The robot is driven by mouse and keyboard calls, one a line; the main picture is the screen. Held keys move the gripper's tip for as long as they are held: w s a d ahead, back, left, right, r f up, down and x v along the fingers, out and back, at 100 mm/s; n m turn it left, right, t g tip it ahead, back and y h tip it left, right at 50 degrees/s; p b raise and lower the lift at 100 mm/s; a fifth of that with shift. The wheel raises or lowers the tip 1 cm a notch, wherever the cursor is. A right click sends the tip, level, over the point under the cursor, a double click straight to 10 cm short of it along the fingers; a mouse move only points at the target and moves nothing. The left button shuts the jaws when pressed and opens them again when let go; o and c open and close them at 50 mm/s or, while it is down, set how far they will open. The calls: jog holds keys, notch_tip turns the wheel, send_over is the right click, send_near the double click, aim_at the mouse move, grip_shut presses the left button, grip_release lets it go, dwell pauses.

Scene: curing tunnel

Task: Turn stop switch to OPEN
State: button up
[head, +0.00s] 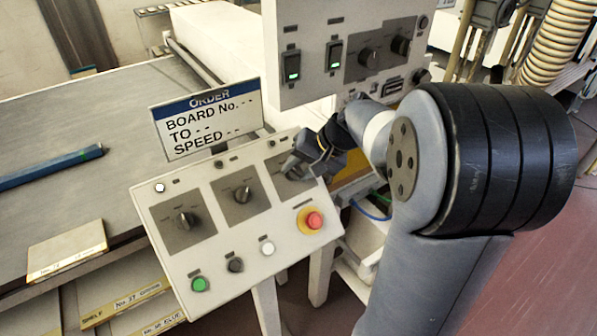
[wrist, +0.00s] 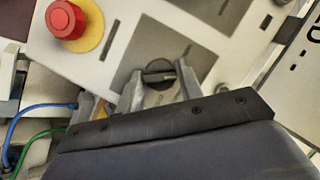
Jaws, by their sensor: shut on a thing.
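The sloped control panel (head: 225,262) carries a row of three black rotary switches on grey plates. The left switch (head: 183,221) and the middle switch (head: 242,194) are in plain view. My gripper (head: 292,169) is at the right-hand switch and mostly hides it in the head view. In the wrist view, this right-hand switch knob (wrist: 158,73) sits between my two fingers, and my gripper is shut on it. A light pointer line shows on the knob, roughly level in that view. The switch labels are too small to read, so I cannot tell which is the stop switch by name.
A red emergency button (head: 314,220) on a yellow ring is close below my gripper. Green (head: 199,284), black and white buttons line the panel's lower edge. An order sign (head: 207,118) stands behind the panel. An upright panel (head: 347,50) with more switches is behind my gripper.

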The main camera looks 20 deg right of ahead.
jog(key=shift+f+m+b, duration=0.1)
jog(key=shift+m+b, duration=0.2)
jog(key=shift+m, duration=0.5)
jog(key=o, duration=0.9)
jog(key=shift+o, duration=0.2)
jog(key=shift+d, duration=0.1)
jog(key=b+v, duration=0.1)
jog(key=v, duration=1)
jog(key=shift+s+f, duration=0.2)
jog(key=shift+f, duration=0.05)
jog(key=shift+d, duration=0.1)
